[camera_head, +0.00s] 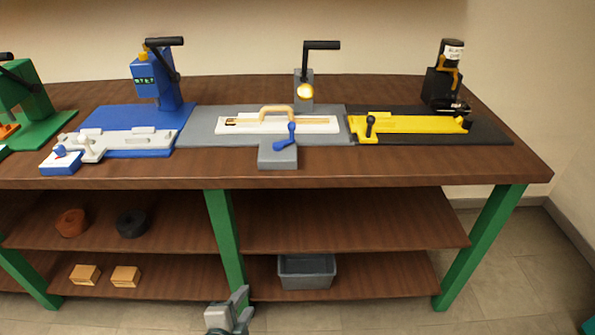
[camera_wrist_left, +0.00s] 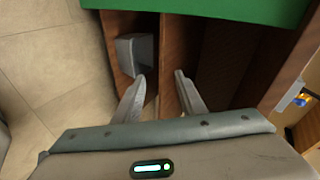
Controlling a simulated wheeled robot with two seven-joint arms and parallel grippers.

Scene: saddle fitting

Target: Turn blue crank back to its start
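The blue crank (camera_head: 287,140) sits on a small grey block at the front of the grey station (camera_head: 205,128), in the middle of the bench. Its arm slopes down to the left, with the knob end low and the other end raised. In the left wrist view a small blue part shows at the right edge, too small to identify surely. My left gripper (camera_head: 240,306) is low at the bottom of the head view, in front of the lower shelf and well below the crank. In the left wrist view its two fingers (camera_wrist_left: 160,85) are apart with nothing between them. My right gripper is not seen.
Blue (camera_head: 120,116), yellow-black (camera_head: 490,128) and green (camera_head: 40,128) stations share the wooden bench top (camera_head: 350,168). A grey bin (camera_head: 306,283) stands on the lower shelf. Green legs (camera_head: 222,225) hold the bench. The bench top's front strip is mostly clear.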

